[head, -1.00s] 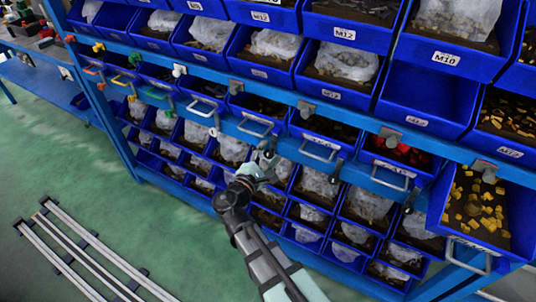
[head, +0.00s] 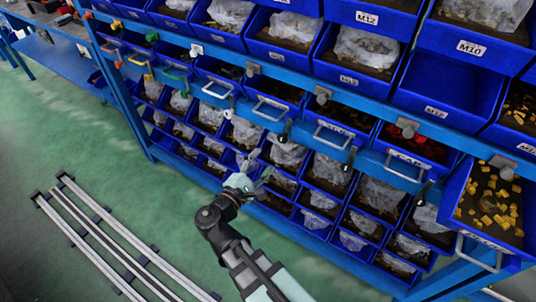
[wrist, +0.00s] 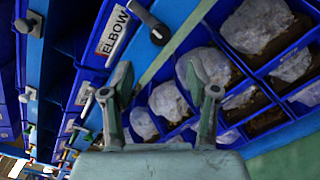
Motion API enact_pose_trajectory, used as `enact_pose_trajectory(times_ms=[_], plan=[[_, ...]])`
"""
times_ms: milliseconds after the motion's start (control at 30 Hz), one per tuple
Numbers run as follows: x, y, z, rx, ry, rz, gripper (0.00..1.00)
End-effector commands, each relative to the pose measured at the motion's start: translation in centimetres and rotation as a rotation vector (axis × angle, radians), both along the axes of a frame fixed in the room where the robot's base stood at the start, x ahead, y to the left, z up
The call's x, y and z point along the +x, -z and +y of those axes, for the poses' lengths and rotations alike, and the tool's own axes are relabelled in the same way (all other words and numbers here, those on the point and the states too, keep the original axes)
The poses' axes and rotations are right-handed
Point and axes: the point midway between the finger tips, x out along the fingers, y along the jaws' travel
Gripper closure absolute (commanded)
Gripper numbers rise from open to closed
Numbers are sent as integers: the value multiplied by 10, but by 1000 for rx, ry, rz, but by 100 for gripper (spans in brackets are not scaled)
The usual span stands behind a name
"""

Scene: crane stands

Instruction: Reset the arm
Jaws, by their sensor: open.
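My gripper (head: 258,172) is in front of the lower rows of bins on the blue shelf rack, in the lower middle of the head view. In the wrist view my gripper (wrist: 164,100) shows two fingers standing wide apart with nothing between them. It is open and empty. My dark and pale green arm reaches up to it from the bottom of the head view. The gripper appears clear of the rack, with bins holding plastic bags (wrist: 170,106) beyond its fingers.
The blue rack (head: 135,125) holds several bins. A drawer with yellow pieces (head: 490,205) is pulled out at the right. Drawer handles (head: 332,137) stick out along the middle row. Pale floor rails (head: 95,240) lie at lower left on open green floor.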

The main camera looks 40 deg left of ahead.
Motion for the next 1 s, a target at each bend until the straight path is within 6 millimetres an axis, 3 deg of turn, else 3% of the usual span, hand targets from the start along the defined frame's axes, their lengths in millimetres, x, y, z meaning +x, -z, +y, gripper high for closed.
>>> enact_pose_trajectory(times_ms=[667, 833, 1000], plan=[[-6, 5, -1, 47, 3, 27, 41], [-9, 39, -9, 147, 38, 193, 41], [-4, 110, -42, 230, 159, 427, 41]])
